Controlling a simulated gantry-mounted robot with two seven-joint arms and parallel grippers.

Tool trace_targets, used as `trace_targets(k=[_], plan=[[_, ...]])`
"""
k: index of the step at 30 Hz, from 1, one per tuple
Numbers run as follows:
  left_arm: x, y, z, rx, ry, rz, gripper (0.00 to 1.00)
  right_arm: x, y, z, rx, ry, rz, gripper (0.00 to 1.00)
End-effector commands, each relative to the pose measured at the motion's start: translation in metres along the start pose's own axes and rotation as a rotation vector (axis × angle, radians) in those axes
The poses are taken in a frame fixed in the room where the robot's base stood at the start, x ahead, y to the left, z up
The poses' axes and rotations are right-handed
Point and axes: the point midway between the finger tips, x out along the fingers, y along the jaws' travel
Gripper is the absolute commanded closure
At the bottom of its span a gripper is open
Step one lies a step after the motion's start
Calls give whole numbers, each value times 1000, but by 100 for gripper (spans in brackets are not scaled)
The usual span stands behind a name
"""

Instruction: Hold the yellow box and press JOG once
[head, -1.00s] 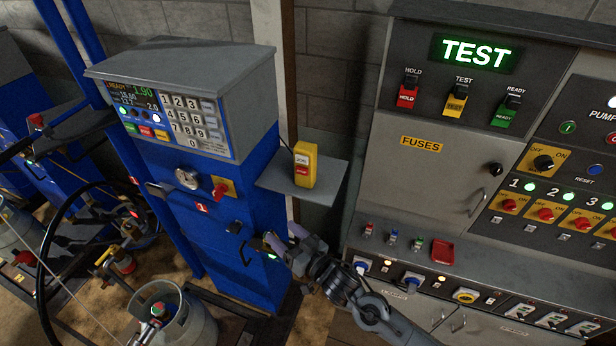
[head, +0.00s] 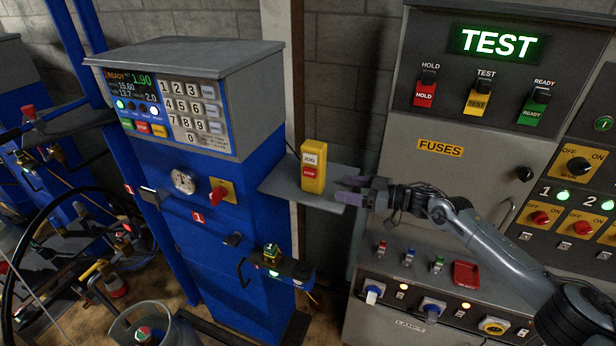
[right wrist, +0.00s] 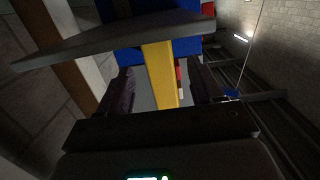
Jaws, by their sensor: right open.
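The yellow box (head: 322,168) stands upright on a grey shelf (head: 277,183) at the side of the blue scale cabinet. Its front has a white JOG button (head: 310,159) above a red STOP button (head: 309,171). My right gripper (head: 350,190) is open and empty, just right of the box, with its fingers pointing left at it. In the right wrist view, the yellow box (right wrist: 160,75) lies ahead, lined up between the two spread fingers. The red and white of its buttons show at its right edge there. My left gripper is not in view.
The blue scale cabinet (head: 240,235) with keypad stands left of the shelf. A grey panel with a lit TEST sign (head: 499,43) and a FUSES door (head: 440,149) stands at right, behind my right arm.

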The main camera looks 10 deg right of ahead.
Motion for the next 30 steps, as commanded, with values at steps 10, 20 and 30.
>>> trace_targets(k=[10,20,30], plan=[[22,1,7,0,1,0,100,19,5,3,-1,-12,2,34],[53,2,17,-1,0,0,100,63,5,4,-1,-10,3,34],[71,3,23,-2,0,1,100,89,6,2,-1,-11,3,34]])
